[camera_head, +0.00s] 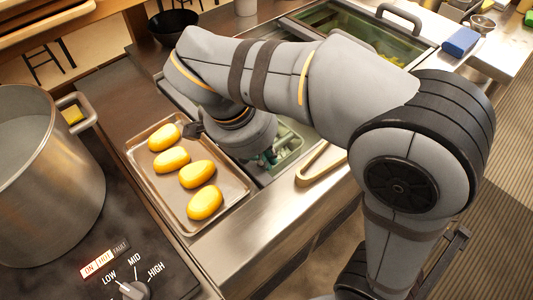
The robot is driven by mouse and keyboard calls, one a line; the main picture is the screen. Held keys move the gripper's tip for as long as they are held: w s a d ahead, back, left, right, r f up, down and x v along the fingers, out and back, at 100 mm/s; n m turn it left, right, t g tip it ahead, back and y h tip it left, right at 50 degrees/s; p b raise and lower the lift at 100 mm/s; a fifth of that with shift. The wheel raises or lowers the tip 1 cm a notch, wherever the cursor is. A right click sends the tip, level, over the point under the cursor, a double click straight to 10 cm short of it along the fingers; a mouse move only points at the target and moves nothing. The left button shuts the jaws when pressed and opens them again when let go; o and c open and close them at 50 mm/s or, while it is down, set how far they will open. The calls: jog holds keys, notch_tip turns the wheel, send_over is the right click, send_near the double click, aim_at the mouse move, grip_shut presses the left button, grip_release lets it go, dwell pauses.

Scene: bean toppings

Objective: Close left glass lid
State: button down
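A counter well with an open section (290,150) shows below my arm, with a pale green container inside. A glass lid with a grey handle (402,15) lies over the far section at the upper right. I cannot make out the left glass lid for certain; my arm covers much of the near section. A metal edge (178,97) shows to the left of my wrist and may belong to it. My gripper (268,157) points down at the open section, mostly hidden under my wrist, so its fingers cannot be read.
A metal tray (180,222) with several yellow buns lies left of my wrist. A large pot (60,170) stands on the stove at the left.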

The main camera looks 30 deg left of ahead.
jog(key=shift+s, duration=0.2)
jog(key=p+v, duration=0.8)
jog(key=v, duration=0.2)
jog(key=shift+w, duration=0.2)
